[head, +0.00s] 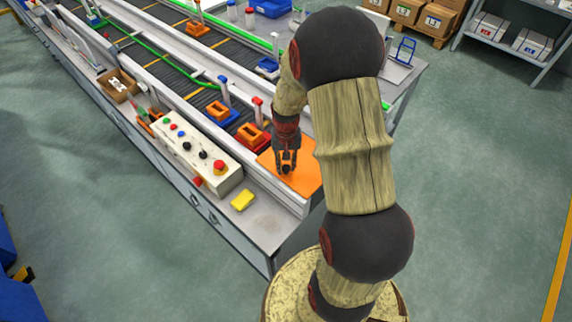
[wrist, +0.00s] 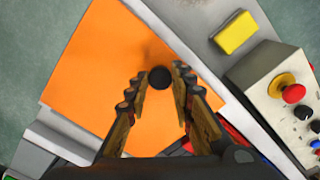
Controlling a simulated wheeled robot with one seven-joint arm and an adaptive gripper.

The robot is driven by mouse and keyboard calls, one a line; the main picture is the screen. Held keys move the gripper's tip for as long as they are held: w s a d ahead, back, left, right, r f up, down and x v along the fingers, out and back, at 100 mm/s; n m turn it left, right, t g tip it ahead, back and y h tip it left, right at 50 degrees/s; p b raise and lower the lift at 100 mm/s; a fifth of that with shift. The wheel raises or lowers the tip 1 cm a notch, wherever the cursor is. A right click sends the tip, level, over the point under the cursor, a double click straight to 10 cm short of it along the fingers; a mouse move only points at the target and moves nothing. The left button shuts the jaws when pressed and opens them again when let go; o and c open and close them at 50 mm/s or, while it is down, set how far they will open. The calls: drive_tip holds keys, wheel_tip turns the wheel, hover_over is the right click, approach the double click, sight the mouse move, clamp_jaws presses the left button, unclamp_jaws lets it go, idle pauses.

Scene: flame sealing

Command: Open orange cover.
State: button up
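The orange cover (head: 304,181) lies flat and closed at the near end of the conveyor, and it fills the left and middle of the wrist view (wrist: 95,62). A round black knob (wrist: 160,78) stands on the cover, between my fingertips. My gripper (head: 287,168) points down at the cover, with its fingers on either side of the knob. In the wrist view my gripper (wrist: 158,80) is open, with a gap between each finger and the knob. In the head view the knob is partly hidden by the fingers.
A control box (head: 195,150) with several buttons stands left of the cover. A yellow sponge-like block (head: 243,200) lies on the grey ledge nearby. A red tray with an orange block (head: 250,134) sits on the conveyor just behind the cover. Open floor lies to the right.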

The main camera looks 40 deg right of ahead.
clamp_jaws()
drive_tip(key=shift+r, duration=0.15)
idle(0.4)
